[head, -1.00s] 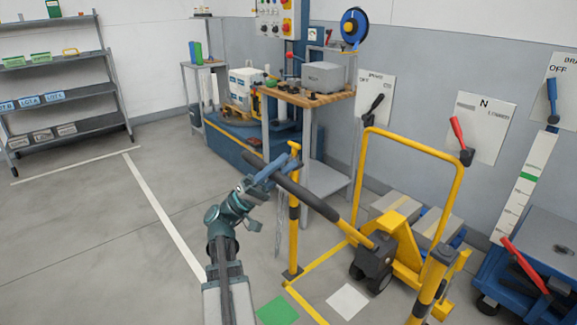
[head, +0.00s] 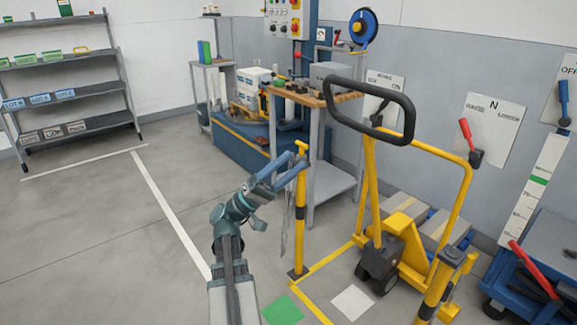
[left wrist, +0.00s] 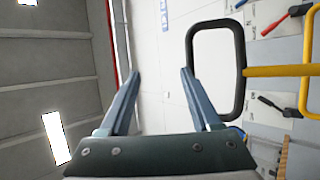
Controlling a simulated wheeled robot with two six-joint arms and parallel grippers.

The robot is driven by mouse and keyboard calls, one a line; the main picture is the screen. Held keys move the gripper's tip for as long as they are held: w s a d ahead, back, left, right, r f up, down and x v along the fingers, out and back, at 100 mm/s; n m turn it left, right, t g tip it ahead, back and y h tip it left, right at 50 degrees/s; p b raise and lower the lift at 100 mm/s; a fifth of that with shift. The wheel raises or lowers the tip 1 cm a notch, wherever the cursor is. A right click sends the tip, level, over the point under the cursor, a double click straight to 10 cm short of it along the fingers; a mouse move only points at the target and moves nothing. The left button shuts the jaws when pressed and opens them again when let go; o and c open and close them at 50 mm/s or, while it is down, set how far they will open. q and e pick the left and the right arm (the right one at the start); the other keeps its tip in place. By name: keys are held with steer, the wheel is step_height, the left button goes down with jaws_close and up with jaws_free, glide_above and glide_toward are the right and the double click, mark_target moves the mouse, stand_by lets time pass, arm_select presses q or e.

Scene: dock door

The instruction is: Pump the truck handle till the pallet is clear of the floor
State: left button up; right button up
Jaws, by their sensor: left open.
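The yellow pallet truck (head: 404,239) stands at the right in the head view. Its handle, a black loop (head: 400,128) on a yellow shaft, stands nearly upright. The loop also shows in the left wrist view (left wrist: 239,60), right of the fingers. My left gripper (head: 282,168) is open and empty, left of and below the loop and apart from it. In the left wrist view its two fingers (left wrist: 160,88) are spread with nothing between them. Boxes on a pallet (head: 445,232) sit behind the truck. The gap under the pallet cannot be made out. My right gripper is not in view.
A yellow post (head: 299,215) stands beside my left gripper, and another yellow post (head: 440,285) stands at front right. A workbench (head: 325,178) is behind. A blue cart (head: 530,268) is at the far right. The floor to the left is open.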

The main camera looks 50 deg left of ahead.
arm_select(q)
steer(key=b+v, duration=0.9)
steer(key=v, duration=0.4)
steer(key=shift+s+a+f, duration=0.2)
steer(key=shift+s+f, duration=0.05)
steer(key=shift+w, duration=0.1)
